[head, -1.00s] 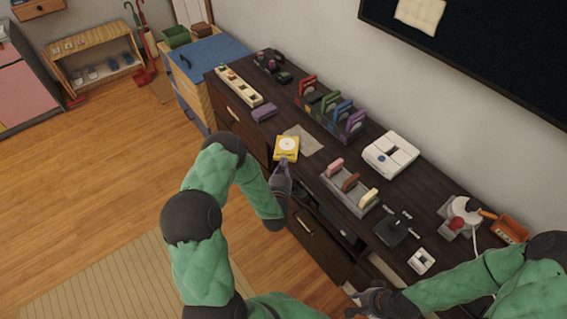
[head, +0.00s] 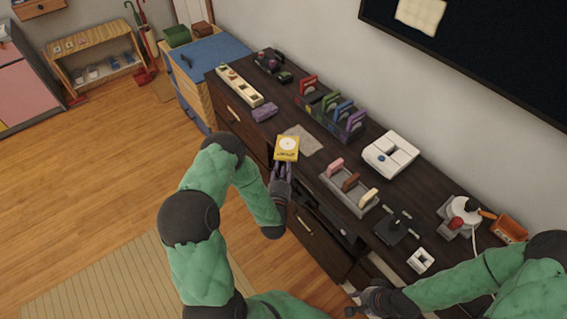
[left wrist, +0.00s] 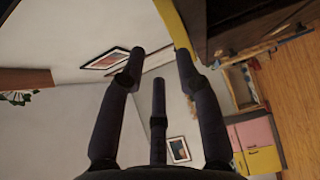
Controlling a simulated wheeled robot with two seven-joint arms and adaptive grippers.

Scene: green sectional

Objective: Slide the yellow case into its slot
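The yellow case (head: 287,148), with a pale round disc on its face, lies at the front edge of the dark cabinet top. A yellow edge of it shows at the top of the left wrist view (left wrist: 172,22). My left gripper (head: 282,168) is just in front of the case, fingers spread, with nothing clearly held between them. Whether a fingertip touches the case I cannot tell. A rack (head: 318,108) behind holds upright red, green, blue and purple cases, with a gap between red and green. My right gripper (head: 356,300) is low at the right, fingers apart and empty.
A grey holder (head: 345,192) with pink, brown and cream pieces stands right of the yellow case. A purple block (head: 264,112) and a cream strip tray (head: 240,86) lie to the left. A grey-beige sheet (head: 303,141) lies flat behind the case. A white box (head: 390,154) stands farther right.

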